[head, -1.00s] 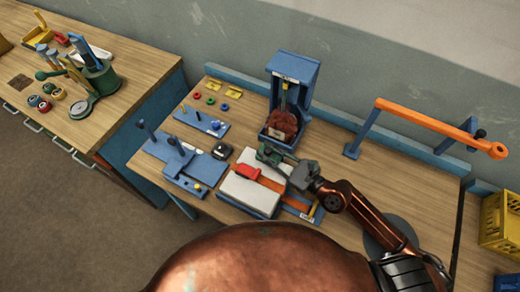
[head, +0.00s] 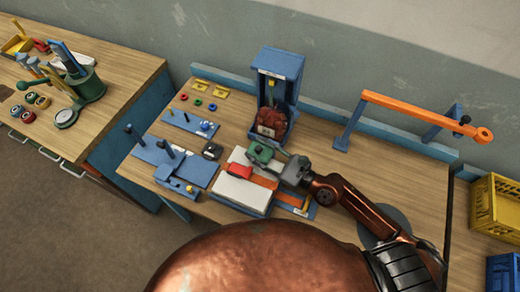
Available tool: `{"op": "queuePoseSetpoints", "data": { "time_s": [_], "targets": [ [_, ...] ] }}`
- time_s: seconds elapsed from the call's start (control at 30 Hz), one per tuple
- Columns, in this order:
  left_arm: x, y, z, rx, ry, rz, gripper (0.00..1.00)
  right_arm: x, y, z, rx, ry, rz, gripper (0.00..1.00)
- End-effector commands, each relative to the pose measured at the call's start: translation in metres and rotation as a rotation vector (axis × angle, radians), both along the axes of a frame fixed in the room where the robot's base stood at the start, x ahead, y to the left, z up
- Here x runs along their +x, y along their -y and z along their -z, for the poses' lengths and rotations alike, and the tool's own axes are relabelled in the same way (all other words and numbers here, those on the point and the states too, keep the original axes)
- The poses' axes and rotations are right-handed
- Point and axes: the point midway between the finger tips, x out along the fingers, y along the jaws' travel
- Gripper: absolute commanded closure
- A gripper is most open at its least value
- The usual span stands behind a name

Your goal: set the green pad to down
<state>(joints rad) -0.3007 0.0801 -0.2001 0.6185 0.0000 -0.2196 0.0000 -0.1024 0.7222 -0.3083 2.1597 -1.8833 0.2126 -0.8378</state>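The green pad (head: 260,153) is a small green block at the tip of my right gripper (head: 275,162), over the back edge of a white sack (head: 240,191). The fingers reach it from the right and are partly hidden against it. I cannot tell whether they are shut on it or only touch it. A red block (head: 239,170) lies on the sack just in front of the pad. My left gripper is not in view.
A blue upright stand (head: 277,65) holding a brown-red lump (head: 270,122) is behind the pad. Blue fixtures (head: 190,165) and a small black item (head: 212,151) lie to the left. An orange bar (head: 415,111) spans the back right.

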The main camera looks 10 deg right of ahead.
Motion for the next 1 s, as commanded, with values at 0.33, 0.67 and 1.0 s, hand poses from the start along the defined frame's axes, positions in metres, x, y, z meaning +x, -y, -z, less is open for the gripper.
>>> {"op": "queuePoseSetpoints", "data": {
  "time_s": [0.33,0.67,1.0],
  "targets": [
    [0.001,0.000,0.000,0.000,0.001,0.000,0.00,-0.018,0.014,0.000,-0.007,-0.002,-0.002,0.62],
    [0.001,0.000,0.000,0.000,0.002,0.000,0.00,-0.035,0.028,-0.001,-0.006,0.001,-0.005,0.62],
    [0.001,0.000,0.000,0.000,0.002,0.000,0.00,-0.067,0.056,-0.002,-0.007,-0.004,0.000,0.62]
  ]
}}
